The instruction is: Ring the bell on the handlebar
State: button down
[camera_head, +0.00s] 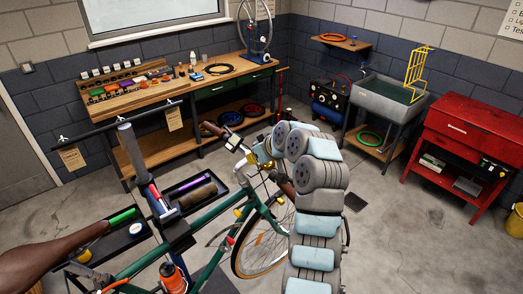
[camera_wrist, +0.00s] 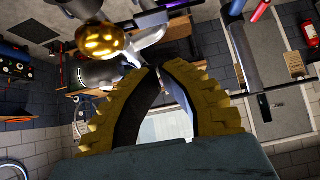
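The bell (camera_wrist: 105,41) is a shiny gold dome, at the upper left of the wrist view, with a silver lever-like part (camera_wrist: 150,38) beside it. My gripper (camera_wrist: 162,66) has two curved yellow fingers with dark inner faces. Their tips come together at the top middle, and nothing shows held between them. The tips are just right of and below the dome in that picture; I cannot tell whether they touch anything. In the head view, the green bicycle (camera_head: 208,215) has a brown handlebar grip (camera_head: 211,128). My arm hides part of the handlebar there, and the bell is hard to make out.
A black tool tray (camera_head: 205,189) stands by the bicycle frame. A wooden workbench (camera_head: 165,145) runs along the back wall. A grey sink (camera_head: 385,100) and a red tool cabinet (camera_head: 468,135) stand at the right. The floor (camera_head: 390,225) right of my arm is mostly clear.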

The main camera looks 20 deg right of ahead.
aim_at(255, 173)
jog(key=shift+f+p, duration=0.45)
jog(key=shift+f, duration=1.55)
jog(key=shift+d, duration=0.1)
